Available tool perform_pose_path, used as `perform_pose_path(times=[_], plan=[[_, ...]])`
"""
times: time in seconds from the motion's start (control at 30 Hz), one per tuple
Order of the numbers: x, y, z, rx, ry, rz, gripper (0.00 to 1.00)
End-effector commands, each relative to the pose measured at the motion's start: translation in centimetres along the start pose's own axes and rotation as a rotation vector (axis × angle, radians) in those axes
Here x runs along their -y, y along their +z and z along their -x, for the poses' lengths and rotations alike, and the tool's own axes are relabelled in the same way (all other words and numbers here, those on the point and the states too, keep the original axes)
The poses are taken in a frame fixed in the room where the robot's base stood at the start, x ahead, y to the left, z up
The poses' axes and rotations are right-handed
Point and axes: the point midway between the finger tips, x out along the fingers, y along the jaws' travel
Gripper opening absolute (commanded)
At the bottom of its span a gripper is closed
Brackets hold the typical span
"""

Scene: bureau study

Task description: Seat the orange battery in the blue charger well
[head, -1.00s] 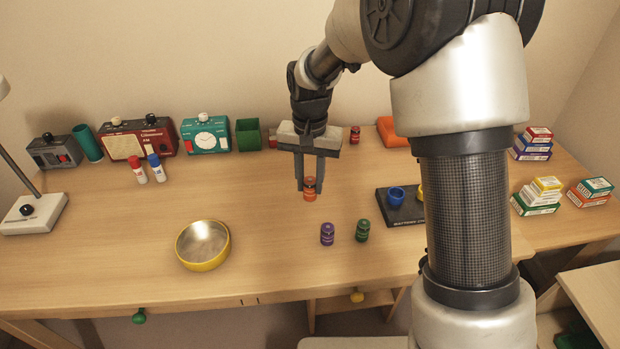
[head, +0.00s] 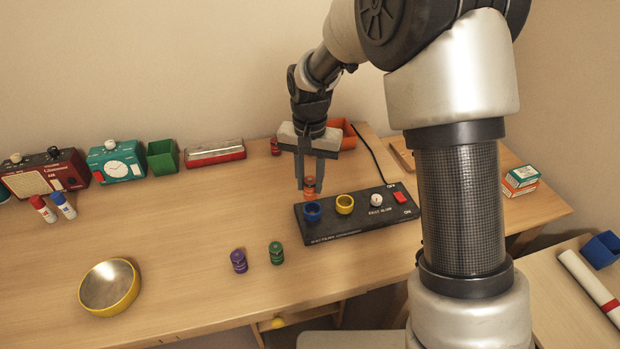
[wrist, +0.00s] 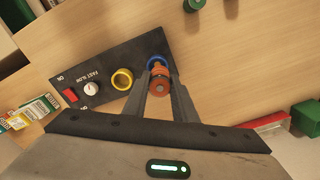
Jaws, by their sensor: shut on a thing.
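My gripper (head: 311,184) is shut on the orange battery (head: 309,188), held upright near the back left edge of the black charger (head: 332,232). The blue charger well (head: 312,211) is at the charger's left end, just in front of the battery in the head view. In the wrist view the battery (wrist: 162,84) sits between the fingertips and overlaps the blue well (wrist: 156,62), hiding part of it. The battery looks above the well, not in it. The yellow well (head: 345,204) is beside the blue one and looks empty.
A purple battery (head: 239,261) and a green battery (head: 276,253) stand in front of the charger. A yellow-rimmed bowl (head: 110,286) is at front left. The charger has a knob (head: 376,200) and a red switch (head: 399,197). A red-based tin (head: 215,152) lies at the back.

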Motion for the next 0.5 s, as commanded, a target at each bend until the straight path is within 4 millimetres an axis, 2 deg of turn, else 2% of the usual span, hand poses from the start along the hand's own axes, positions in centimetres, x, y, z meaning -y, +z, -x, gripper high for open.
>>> perform_pose_path(times=[0.27,0.5], plan=[[0.1,0.0,-0.9,0.000,0.000,-0.001,0.00],[0.0,0.0,-3.3,0.001,0.000,-0.001,0.00]])
